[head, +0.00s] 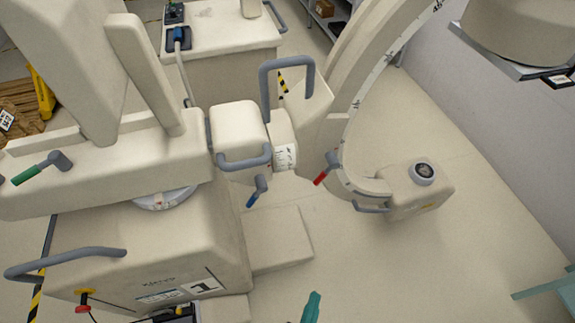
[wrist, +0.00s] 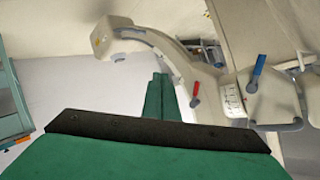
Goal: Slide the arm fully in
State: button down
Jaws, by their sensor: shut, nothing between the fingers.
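The C-arm machine stands in the middle of the head view. Its horizontal arm (head: 238,125) ends in a collar with a printed scale label (head: 285,157), which joins the large curved C (head: 350,125). A blue lever (head: 252,192) hangs below the arm and a red lever (head: 326,168) sits beside the C. In the wrist view I also see the blue lever (wrist: 258,71), the red lever (wrist: 195,96) and the scale label (wrist: 232,98). My gripper (head: 312,300) is teal, shut and empty, low in the head view and apart from the machine. Its fingers (wrist: 158,95) show together in the wrist view.
Grey loop handles (head: 287,70) stick out from the machine. Its base cart (head: 150,260) carries a green lever (head: 38,170). A second covered cart (head: 220,40) stands behind. A teal frame (head: 545,287) is at the lower right. The floor (head: 390,265) at right centre is clear.

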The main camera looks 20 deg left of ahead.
jog(key=w+a+m+y, duration=0.3)
jog(key=w+y, duration=0.1)
jog(key=w, duration=0.5)
jog(key=w+a+m+y, duration=0.2)
jog(key=w+y, duration=0.1)
jog(key=w, duration=0.6)
jog(key=w+d+r+n+g+y, duration=0.1)
jog(key=w+r+n+g+y, duration=0.15)
jog(key=r+y, duration=0.55)
jog(key=w+d+r+n+g+y, duration=0.1)
jog(key=w+r+n+g+y, duration=0.15)
jog(key=r, duration=1.05)
jog(key=w+a+r, duration=0.1)
jog(key=w+a, duration=0.1)
jog(key=a, duration=1)
jog(key=shift+w+a+r+g+y, duration=0.2)
jog(key=shift+a+r+g+y, duration=0.15)
jog(key=shift+g, duration=0.05)
